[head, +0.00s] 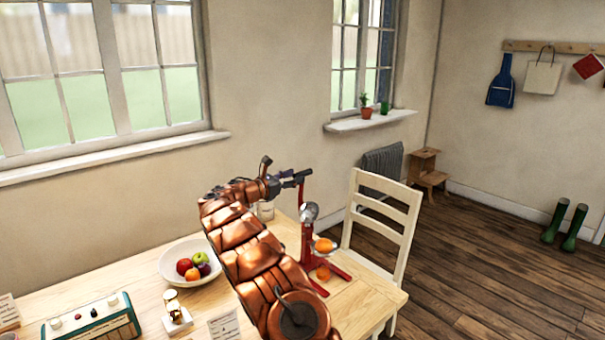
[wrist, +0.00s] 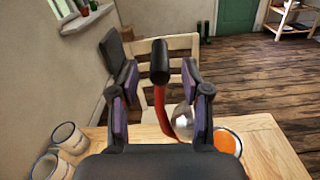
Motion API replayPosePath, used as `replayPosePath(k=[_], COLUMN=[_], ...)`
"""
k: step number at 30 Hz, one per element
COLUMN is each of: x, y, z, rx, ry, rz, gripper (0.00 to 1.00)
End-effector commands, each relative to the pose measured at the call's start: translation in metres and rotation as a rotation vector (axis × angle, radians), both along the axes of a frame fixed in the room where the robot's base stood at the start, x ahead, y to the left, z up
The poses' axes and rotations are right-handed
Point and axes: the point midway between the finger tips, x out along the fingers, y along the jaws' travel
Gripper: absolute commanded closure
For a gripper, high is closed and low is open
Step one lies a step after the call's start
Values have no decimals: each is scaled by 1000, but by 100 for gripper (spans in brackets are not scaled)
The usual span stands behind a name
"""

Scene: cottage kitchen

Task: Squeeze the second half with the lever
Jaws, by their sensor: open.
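The red juice press (head: 305,243) stands near the right end of the table, with a metal dome (head: 309,212) under its lever. The dome also shows in the wrist view (wrist: 185,120). An orange piece (head: 324,245) sits at the press below the dome, and another orange-coloured thing (head: 323,272) is lower, by the base; I cannot tell what it is. My gripper (head: 290,179) is at the top of the press. In the wrist view my gripper (wrist: 160,85) is open, its fingers apart on either side of the lever's black handle (wrist: 159,62).
A white fruit bowl (head: 172,272) stands left of my arm. A cream chair (head: 384,225) is close behind the press. Mugs (wrist: 68,138) stand on the table at the left of the wrist view. The table's right corner (head: 385,296) is clear.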

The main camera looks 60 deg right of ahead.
Motion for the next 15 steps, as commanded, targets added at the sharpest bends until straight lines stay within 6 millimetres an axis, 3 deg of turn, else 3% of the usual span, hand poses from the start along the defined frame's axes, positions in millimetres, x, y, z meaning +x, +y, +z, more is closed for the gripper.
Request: replayPosePath(k=[6, 15], x=[-7, -11], y=[-27, -43], z=[1, -1], rx=[1, 2], ry=[0, 0], rz=[0, 1], gripper=[52, 52])
